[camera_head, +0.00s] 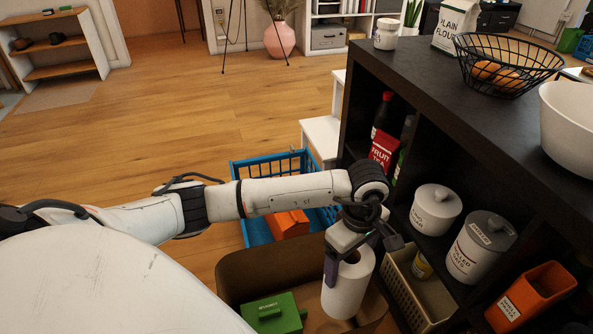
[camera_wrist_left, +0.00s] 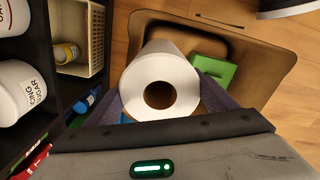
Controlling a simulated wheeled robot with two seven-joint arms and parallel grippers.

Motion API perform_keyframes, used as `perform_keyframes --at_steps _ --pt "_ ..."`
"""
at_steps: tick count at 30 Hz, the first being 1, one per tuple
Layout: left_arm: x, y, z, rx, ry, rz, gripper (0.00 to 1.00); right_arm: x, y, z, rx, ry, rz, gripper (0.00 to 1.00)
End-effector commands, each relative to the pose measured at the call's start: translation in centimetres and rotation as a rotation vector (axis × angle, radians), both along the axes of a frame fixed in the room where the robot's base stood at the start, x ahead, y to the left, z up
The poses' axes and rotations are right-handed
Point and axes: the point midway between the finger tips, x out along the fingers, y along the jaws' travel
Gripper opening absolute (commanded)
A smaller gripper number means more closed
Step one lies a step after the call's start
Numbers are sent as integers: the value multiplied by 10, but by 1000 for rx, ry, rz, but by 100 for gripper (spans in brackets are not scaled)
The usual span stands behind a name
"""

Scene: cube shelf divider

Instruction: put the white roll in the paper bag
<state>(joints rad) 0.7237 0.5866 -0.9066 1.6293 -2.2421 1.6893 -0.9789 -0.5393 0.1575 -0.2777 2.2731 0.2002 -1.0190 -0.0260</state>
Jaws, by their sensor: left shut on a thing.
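The white roll (camera_head: 348,287) is a paper roll with a hollow core, held upright by my left gripper (camera_head: 350,256). The gripper's fingers are shut on its upper end. The brown paper bag (camera_head: 234,272) stands open on the floor, and the roll is over its right part; I cannot tell how far down the roll reaches. In the left wrist view the roll (camera_wrist_left: 160,62) is between the fingers, with the open bag (camera_wrist_left: 272,60) behind it. A green box (camera_head: 272,314) lies in the bag, left of the roll. My right gripper is not in view.
A black cube shelf (camera_head: 440,108) stands close on the right, holding white canisters (camera_head: 436,209), a beige basket (camera_head: 402,290) and an orange container (camera_head: 530,295). A blue crate (camera_head: 255,166) stands behind the bag.

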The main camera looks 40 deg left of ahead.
Motion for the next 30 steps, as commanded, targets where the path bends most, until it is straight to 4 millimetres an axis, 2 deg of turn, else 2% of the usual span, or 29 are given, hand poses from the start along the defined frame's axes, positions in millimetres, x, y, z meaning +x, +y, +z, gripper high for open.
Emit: perform_keyframes --at_steps 1,8,15,20,27,30 --pt "0 0 -10 -1 0 17 52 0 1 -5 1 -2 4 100" --pt "-1 1 -20 0 0 38 52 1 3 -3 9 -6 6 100" --pt "-1 1 -59 -1 2 37 52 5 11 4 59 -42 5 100" --pt "-1 1 -73 -1 0 35 52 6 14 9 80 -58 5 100" --pt "-1 1 -111 -1 1 35 52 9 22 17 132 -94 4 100" --pt "-1 1 -113 0 -1 35 52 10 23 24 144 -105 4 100"
